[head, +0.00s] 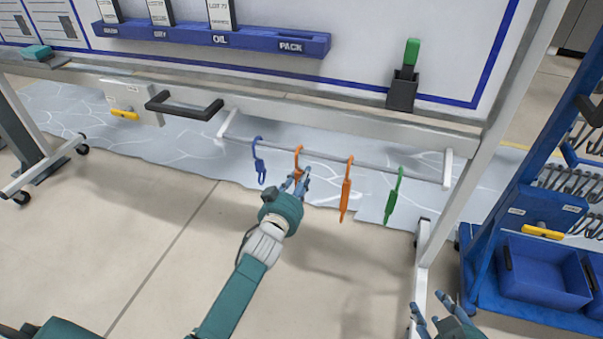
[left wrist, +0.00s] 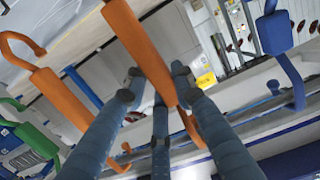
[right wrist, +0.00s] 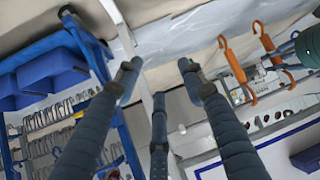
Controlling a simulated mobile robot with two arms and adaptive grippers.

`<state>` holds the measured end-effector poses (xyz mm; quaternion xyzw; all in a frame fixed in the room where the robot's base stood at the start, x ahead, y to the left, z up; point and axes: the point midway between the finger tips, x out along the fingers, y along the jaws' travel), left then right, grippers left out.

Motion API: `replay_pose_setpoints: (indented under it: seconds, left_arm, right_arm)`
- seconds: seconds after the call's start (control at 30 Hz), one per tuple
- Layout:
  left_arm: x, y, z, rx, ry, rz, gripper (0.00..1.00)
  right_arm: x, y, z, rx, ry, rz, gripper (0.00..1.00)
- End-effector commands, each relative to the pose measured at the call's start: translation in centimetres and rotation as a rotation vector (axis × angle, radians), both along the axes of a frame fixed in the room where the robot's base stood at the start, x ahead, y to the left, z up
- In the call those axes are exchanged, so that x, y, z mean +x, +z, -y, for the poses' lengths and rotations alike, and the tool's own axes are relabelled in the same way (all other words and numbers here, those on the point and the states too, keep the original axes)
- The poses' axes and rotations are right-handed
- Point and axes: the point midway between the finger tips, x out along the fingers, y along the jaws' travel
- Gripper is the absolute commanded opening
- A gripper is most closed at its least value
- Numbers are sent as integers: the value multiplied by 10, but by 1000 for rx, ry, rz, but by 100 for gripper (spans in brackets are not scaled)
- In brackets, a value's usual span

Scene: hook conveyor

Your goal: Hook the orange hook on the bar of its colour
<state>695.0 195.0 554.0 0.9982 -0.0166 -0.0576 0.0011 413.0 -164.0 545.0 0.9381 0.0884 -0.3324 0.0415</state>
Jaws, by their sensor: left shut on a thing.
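My left gripper (head: 299,182) is shut on an orange hook (head: 298,160) below a pale grey bar (head: 325,158). In the left wrist view this hook (left wrist: 138,45) runs between my fingers. In the head view its curved top meets the bar. A second orange hook (head: 346,192) hangs from the bar to its right, then a green hook (head: 393,198). A blue hook (head: 260,165) hangs to its left. No orange-coloured bar is evident. My right gripper (head: 432,310) is open and empty at the lower right, away from the hooks; its fingers stand apart in the right wrist view.
A white board with a blue labelled tray (head: 240,40) stands above the bar. A black handle (head: 184,105) and a holder (head: 402,92) with a green-handled item are on its frame. A blue rack (head: 490,245) with hooks and bins stands right. The floor in front is clear.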

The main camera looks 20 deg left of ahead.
Motion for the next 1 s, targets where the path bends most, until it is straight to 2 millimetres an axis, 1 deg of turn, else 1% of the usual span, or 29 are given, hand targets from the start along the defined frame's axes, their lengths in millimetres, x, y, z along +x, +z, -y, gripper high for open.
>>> replay_pose_setpoints:
  seconds: [0.03,0.1,0.2,0.3,0.33,0.4,0.5,0.6,0.83,1.0]
  left_arm:
    - [-10,-22,9,4,-13,-48,0]
    - [-12,-23,15,5,-24,-49,0]
    - [-14,-24,22,7,-37,-49,0]
    - [-16,-25,28,7,-47,-48,0]
    - [-15,-21,27,9,-46,-44,0]
    - [-9,-6,17,14,-31,-41,0]
    - [-4,7,9,10,-13,-43,0]
    - [-1,16,5,9,-5,-39,0]
    - [0,23,3,6,-2,-34,0]
    - [-1,30,3,6,-2,-32,0]
  right_arm:
    - [-15,-10,6,-17,-5,-77,40]
    - [-36,-25,13,-39,-13,-179,40]
    - [-63,-41,21,-65,-23,-297,40]
    - [-85,-51,28,-84,-30,-390,40]
    - [-90,-53,30,-87,-31,-407,40]
    - [-91,-54,30,-87,-31,-411,40]
    - [-93,-55,30,-90,-32,-421,40]
    - [-94,-56,31,-91,-32,-426,40]
    - [-97,-54,31,-92,-33,-437,40]
    - [-106,-53,34,-99,-36,-469,40]
